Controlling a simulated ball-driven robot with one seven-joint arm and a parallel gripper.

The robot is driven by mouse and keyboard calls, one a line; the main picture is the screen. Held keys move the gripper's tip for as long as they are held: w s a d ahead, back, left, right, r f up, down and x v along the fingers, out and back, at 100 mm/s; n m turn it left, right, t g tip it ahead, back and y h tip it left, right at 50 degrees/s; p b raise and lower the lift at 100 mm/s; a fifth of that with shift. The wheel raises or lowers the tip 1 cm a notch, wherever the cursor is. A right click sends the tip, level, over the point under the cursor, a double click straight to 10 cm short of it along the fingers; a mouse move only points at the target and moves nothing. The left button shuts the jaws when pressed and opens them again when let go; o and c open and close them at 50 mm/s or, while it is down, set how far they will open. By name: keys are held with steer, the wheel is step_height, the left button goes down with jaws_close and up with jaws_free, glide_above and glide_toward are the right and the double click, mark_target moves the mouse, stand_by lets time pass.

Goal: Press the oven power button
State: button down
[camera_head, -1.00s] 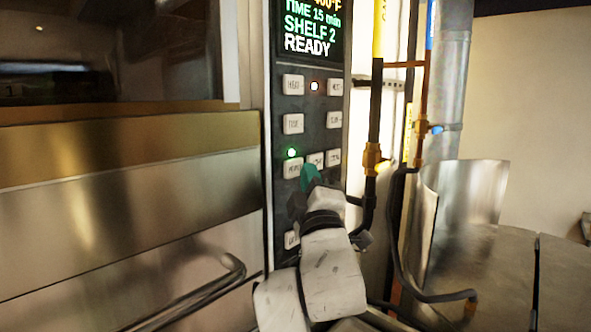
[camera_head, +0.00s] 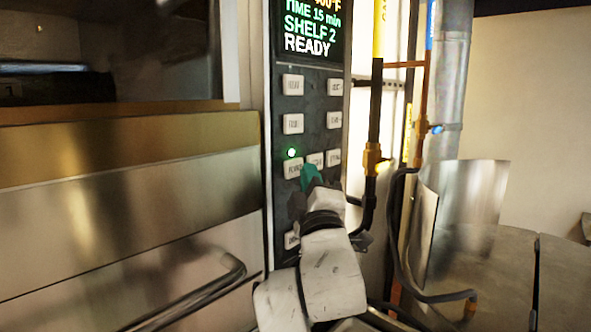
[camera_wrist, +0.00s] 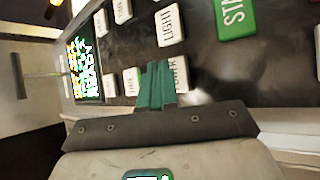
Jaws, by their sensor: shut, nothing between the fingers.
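The oven's dark control panel (camera_head: 308,110) carries several white buttons. The power button (camera_head: 292,168) is at the lower left of the panel, under a lit green lamp (camera_head: 291,152). My gripper (camera_head: 311,177) is shut and empty, its green fingertips at the panel beside the power button's right edge. In the wrist view the green fingers (camera_wrist: 157,84) overlap the power button (camera_wrist: 181,73) and hide part of its label. Whether they touch or press it I cannot tell. The display (camera_head: 310,28) reads "SHELF 2 READY".
A green start button (camera_wrist: 235,15) and a light button (camera_wrist: 169,25) are near the fingers in the wrist view. An oven door handle (camera_head: 190,296) sticks out at lower left. Pipes with a brass valve (camera_head: 373,160) run right of the panel. A round metal table (camera_head: 500,265) stands at right.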

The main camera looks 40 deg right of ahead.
stand_by(0.4)
steer(key=shift+w, duration=0.4)
steer(key=shift+w, duration=0.25)
stand_by(0.4)
steer(key=shift+s, duration=0.7)
steer(key=s+p, duration=0.2)
steer(key=s, duration=0.4)
steer(key=shift+p, duration=0.3)
steer(key=shift+d, duration=0.1)
stand_by(0.5)
